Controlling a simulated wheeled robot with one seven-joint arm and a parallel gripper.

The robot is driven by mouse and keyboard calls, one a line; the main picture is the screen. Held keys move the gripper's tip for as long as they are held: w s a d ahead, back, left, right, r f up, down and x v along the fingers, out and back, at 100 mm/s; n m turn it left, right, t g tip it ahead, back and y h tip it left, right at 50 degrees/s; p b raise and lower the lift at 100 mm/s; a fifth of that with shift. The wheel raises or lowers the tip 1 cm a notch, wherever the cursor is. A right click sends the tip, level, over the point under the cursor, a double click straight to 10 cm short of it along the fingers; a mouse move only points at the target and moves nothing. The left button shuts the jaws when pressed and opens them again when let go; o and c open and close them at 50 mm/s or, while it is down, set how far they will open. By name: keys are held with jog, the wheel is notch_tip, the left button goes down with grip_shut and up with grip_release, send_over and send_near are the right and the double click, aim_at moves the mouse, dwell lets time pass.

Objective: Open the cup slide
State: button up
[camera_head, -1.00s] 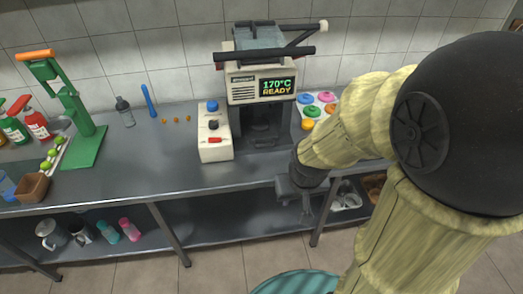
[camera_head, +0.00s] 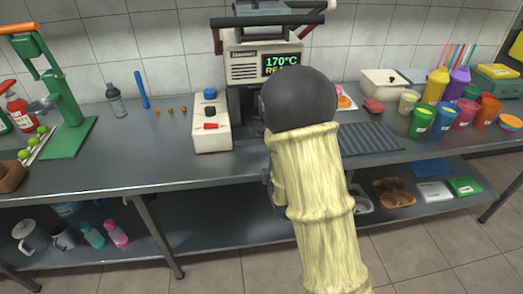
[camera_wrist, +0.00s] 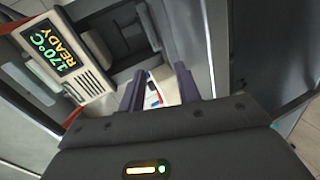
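The press machine (camera_head: 262,60) stands on the counter with its display reading 170°C READY; in the wrist view the display (camera_wrist: 52,50) is at upper left. The recess below the display (camera_wrist: 135,62) shows dark and grey parts ahead of my gripper. I cannot make out the cup slide for certain there. My gripper (camera_wrist: 160,86) has its two dark fingers apart, with nothing seen held between them. In the head view my arm covers the machine's lower front and most of my gripper.
A white control box (camera_head: 211,135) with blue and black knobs and a red switch stands left of the machine. A green press (camera_head: 68,110) is further left. Several coloured cups (camera_head: 440,115) stand right. The counter's front edge (camera_head: 190,182) runs below, with a lower shelf.

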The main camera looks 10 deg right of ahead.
aim_at(262, 136)
jog(key=shift+w+a+f+n+t, duration=0.1)
jog(key=shift+f+n+t, duration=0.2)
jog(key=shift+n+t, duration=0.3)
jog(key=w+f, duration=0.1)
jog(key=w, duration=0.4)
jog(key=w+f, duration=0.1)
jog(key=w, duration=0.5)
jog(key=w+f+p, duration=0.1)
jog(key=w, duration=0.5)
jog(key=shift+a+f, duration=0.1)
jog(key=shift+f, duration=0.25)
jog(key=shift+w, duration=0.1)
grip_shut()
